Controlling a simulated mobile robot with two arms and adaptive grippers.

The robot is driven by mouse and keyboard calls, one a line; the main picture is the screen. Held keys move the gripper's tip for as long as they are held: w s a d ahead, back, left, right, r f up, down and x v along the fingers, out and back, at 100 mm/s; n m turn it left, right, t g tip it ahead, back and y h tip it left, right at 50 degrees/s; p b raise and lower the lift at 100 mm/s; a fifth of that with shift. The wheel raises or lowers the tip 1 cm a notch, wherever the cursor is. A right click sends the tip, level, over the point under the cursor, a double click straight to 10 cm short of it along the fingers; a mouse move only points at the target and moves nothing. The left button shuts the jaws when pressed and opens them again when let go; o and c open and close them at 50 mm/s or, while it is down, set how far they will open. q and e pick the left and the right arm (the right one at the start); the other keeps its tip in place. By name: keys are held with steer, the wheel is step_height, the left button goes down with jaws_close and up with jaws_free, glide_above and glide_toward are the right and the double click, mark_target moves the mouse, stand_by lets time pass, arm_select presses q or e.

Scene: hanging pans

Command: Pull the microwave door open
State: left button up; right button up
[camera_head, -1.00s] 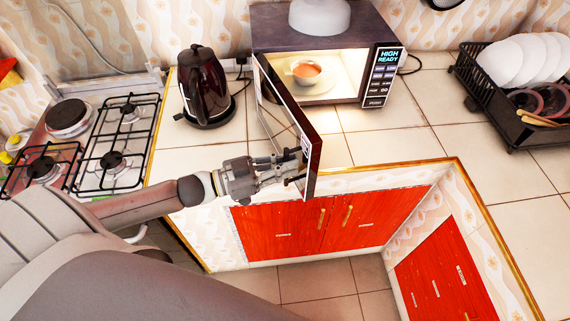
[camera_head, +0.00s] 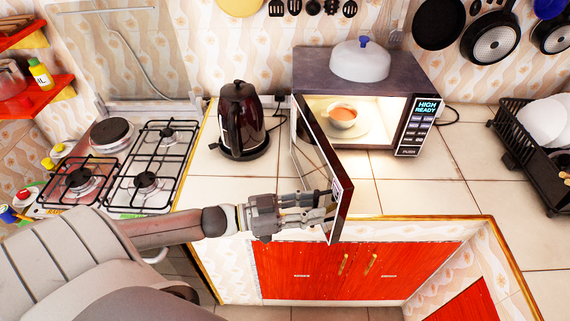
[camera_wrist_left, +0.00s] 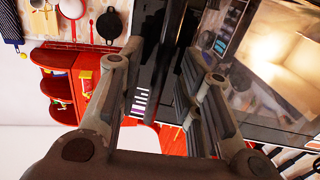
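The microwave (camera_head: 365,75) stands on the counter with its dark door (camera_head: 322,165) swung wide open toward me, hinged at its left side. Inside, its lit cavity shows a cup (camera_head: 342,114) with orange-brown contents on a plate. My left gripper (camera_head: 328,208) is at the free edge of the door, coming from the left. In the left wrist view, its two fingers are spread apart, with the dark door edge (camera_wrist_left: 152,75) showing between them. I cannot tell whether a finger touches the door. My right gripper is not in view.
A dark kettle (camera_head: 240,120) stands left of the microwave, and a gas hob (camera_head: 150,165) is further left. A white dome lid (camera_head: 360,60) sits on the microwave. A black dish rack (camera_head: 525,150) is at the right. Counter between microwave and rack is clear.

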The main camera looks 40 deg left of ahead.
arm_select(q)
steer(key=v, duration=1.1)
stand_by(0.6)
